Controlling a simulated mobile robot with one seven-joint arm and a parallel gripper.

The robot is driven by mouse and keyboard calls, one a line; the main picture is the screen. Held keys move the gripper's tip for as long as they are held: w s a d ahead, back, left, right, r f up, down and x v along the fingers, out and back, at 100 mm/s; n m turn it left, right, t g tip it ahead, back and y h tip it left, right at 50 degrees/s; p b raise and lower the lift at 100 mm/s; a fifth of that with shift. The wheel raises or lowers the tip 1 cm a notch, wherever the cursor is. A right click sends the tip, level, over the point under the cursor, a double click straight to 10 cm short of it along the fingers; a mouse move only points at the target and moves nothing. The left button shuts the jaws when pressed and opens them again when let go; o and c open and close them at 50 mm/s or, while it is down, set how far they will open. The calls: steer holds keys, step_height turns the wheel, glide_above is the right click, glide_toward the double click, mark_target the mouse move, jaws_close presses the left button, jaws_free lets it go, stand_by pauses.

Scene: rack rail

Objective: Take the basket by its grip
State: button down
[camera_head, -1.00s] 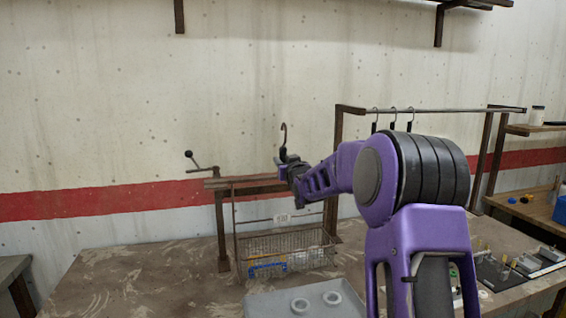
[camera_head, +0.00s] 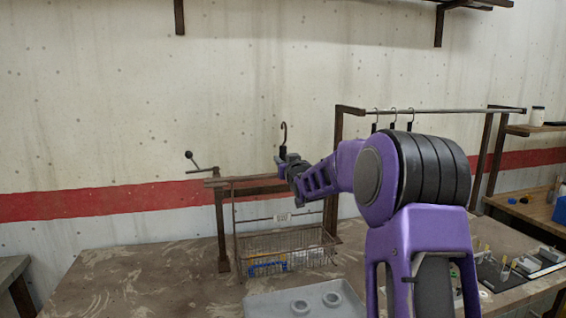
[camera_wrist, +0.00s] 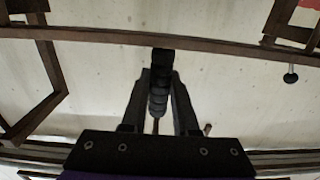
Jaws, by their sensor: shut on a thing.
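My gripper (camera_head: 285,164) is shut on a black ribbed grip, which sits between the fingers in the wrist view (camera_wrist: 157,98). A dark hook (camera_head: 284,134) rises above the fingers, upright and apart from any rail. The link between the held grip and the basket is hidden, and I cannot tell whether the basket touches the table.
The brown frame (camera_head: 222,230) stands behind the basket, with a ball-ended lever (camera_head: 189,155) at left. A rail (camera_head: 450,110) with several hooks runs at right. A grey tray (camera_head: 265,305) with two rings lies in front. The table's left part is clear.

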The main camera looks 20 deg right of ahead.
steer(key=shift+r+p, duration=0.45)
steer(key=shift+r, duration=1.05)
steer(key=shift+s+f+b, duration=0.1)
steer(key=shift+s+b, duration=0.75)
steer(key=shift+s, duration=0.65)
steer(key=b, duration=0.1)
glide_toward(284, 151)
steer(key=shift+w, duration=1.05)
